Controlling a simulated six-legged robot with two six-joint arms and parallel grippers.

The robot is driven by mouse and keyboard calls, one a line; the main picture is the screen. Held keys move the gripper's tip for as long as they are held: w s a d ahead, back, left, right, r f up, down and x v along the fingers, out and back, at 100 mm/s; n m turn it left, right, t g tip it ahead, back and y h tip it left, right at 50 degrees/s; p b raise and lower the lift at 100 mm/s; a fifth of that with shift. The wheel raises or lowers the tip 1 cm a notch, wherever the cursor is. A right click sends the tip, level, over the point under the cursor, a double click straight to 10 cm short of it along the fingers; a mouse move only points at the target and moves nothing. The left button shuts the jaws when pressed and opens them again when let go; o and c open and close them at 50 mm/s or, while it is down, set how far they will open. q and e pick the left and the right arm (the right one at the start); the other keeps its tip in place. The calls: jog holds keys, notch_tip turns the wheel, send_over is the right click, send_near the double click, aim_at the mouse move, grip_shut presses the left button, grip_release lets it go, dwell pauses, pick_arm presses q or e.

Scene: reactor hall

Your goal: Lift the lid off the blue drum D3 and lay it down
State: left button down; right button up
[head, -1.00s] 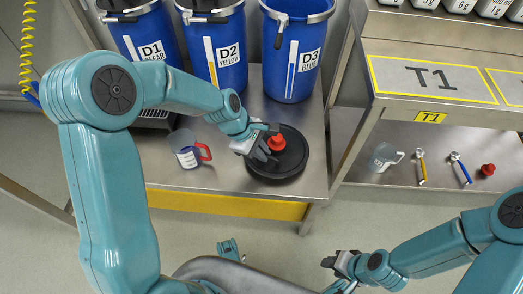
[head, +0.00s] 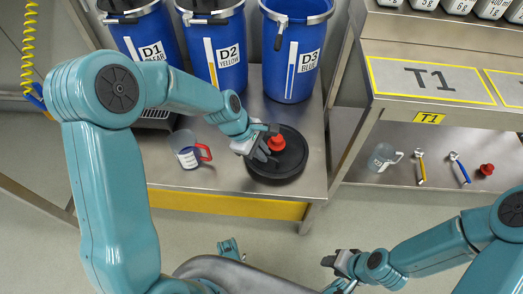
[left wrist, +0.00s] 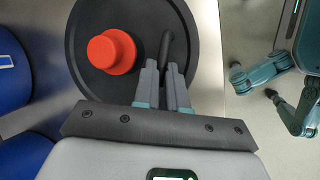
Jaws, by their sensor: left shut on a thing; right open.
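The lid (head: 296,172) is a black disc with a red knob (head: 277,143) and a dark bar handle. It lies flat at the front right of the steel bench, in front of the blue drum D3 (head: 297,82); I cannot tell whether it fully touches the bench. My left gripper (head: 268,154) is shut on the lid's handle (left wrist: 165,44), beside the red knob, as the left wrist view shows. My right gripper (head: 330,265) is open and empty over the floor, away from the bench.
Blue drums D1 (head: 150,42) and D2 (head: 232,52) stand left of D3. A jug (head: 186,150) with a red handle stands left of the lid. The bench's front edge is close to the lid. Table T1 (head: 480,110) stands at the right, with small items on its lower shelf.

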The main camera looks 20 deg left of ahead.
pick_arm(q)
jog(key=shift+f, duration=0.6)
dwell(0.8)
jog(key=c, duration=1.1)
grip_release()
jog(key=shift+b, duration=0.3)
jog(key=p+v, duration=0.6)
jog(key=v, duration=1)
jog(key=shift+s+a+r, duration=0.1)
jog(key=shift+r, duration=0.05)
